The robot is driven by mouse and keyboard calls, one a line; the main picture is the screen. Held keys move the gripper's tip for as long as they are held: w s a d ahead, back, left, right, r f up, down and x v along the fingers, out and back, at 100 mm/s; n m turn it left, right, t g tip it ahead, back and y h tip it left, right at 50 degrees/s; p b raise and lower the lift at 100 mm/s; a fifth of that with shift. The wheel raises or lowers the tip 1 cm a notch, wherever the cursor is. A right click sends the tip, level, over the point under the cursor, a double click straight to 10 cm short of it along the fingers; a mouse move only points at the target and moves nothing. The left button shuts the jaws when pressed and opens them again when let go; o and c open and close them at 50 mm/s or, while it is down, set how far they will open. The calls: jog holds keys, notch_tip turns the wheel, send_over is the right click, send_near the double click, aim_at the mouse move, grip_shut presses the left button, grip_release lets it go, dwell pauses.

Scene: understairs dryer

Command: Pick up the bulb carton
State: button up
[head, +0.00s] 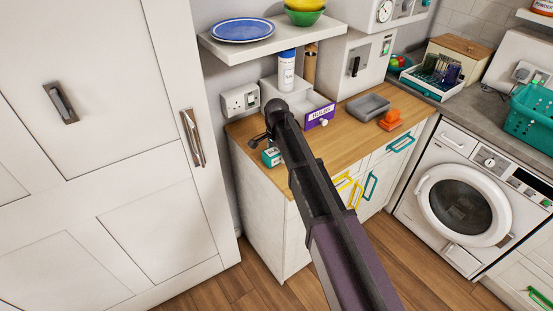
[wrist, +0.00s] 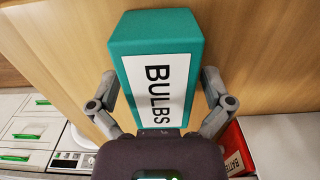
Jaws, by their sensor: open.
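The bulb carton (wrist: 150,50) is a teal box with a white label reading BULBS, in the middle of the wrist view. In the head view its teal and white end (head: 271,157) shows on the wooden counter, near the left edge, partly hidden by my arm. My gripper (wrist: 158,84) is open, with one finger on each side of the carton. I cannot tell whether the fingers touch it. In the head view my gripper (head: 262,141) is at the carton, mostly hidden behind my arm.
The wooden counter (head: 345,135) also holds a purple-fronted open bin (head: 320,117), a grey tray (head: 368,107) and an orange object (head: 391,120). A shelf (head: 270,42) hangs above. A red box (wrist: 234,152) with partly cut-off lettering lies right of my gripper in the wrist view.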

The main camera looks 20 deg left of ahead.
jog(key=shift+f, duration=0.15)
dwell(0.5)
jog(key=c, duration=1.1)
